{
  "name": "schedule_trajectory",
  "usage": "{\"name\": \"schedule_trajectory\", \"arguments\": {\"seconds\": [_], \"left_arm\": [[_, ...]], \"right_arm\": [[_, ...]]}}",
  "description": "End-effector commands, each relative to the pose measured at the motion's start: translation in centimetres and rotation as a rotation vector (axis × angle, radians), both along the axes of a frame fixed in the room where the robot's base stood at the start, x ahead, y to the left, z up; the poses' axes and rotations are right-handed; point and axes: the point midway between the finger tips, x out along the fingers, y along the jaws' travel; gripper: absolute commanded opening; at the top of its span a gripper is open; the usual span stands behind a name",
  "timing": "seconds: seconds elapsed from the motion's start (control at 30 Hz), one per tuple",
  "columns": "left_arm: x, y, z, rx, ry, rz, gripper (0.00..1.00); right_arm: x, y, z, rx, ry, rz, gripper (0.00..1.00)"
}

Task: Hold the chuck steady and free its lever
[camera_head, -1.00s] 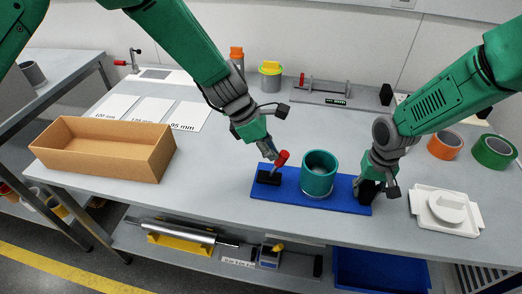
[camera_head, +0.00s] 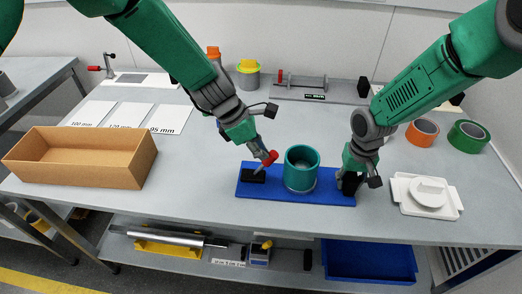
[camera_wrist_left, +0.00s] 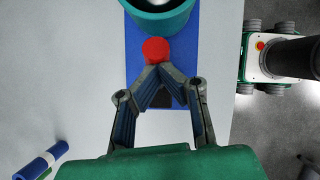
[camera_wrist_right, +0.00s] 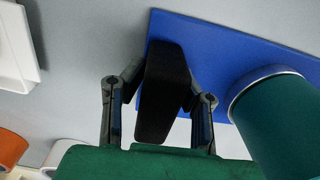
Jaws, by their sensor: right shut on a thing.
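The chuck is a teal cylinder (camera_head: 301,169) standing upright on a blue base plate (camera_head: 326,196). Its lever has a red knob (camera_head: 269,158) and rises tilted from a black block (camera_head: 252,174) at the plate's left end. My left gripper (camera_wrist_left: 157,72) is at the lever, its fingertips close together just below the red knob in the left wrist view; whether they press on the lever is unclear. My right gripper (camera_wrist_right: 160,85) is shut on a tall black block (camera_wrist_right: 164,95) at the plate's right end, beside the cylinder.
An open cardboard box (camera_head: 80,165) stands at the left of the bench. A white fixture (camera_head: 427,195) lies right of the blue plate, with orange (camera_head: 422,132) and green (camera_head: 467,137) rings behind it. White size sheets (camera_head: 127,114) lie at the back left. The bench front is clear.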

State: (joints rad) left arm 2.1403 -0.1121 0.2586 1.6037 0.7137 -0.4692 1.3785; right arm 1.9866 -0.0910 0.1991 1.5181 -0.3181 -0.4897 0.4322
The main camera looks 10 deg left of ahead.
Motion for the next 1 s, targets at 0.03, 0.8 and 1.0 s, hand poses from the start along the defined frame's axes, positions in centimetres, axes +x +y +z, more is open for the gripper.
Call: {"name": "schedule_trajectory", "arguments": {"seconds": [0.03, 0.8, 1.0], "left_arm": [[-0.2, -0.3, 0.0, -0.004, 0.003, -0.004, 0.0], [-0.8, 2.9, 3.4, -0.005, 0.002, 0.0, 0.0], [-1.0, 1.7, 7.8, -0.002, -0.004, -0.006, 0.0]], "right_arm": [[-0.1, 0.3, -0.1, 0.003, 0.003, 0.002, 0.0], [-0.1, 0.1, -0.1, 0.002, 0.001, 0.001, 0.0], [-0.1, 0.1, -0.1, 0.001, 0.001, 0.001, 0.0]]}}
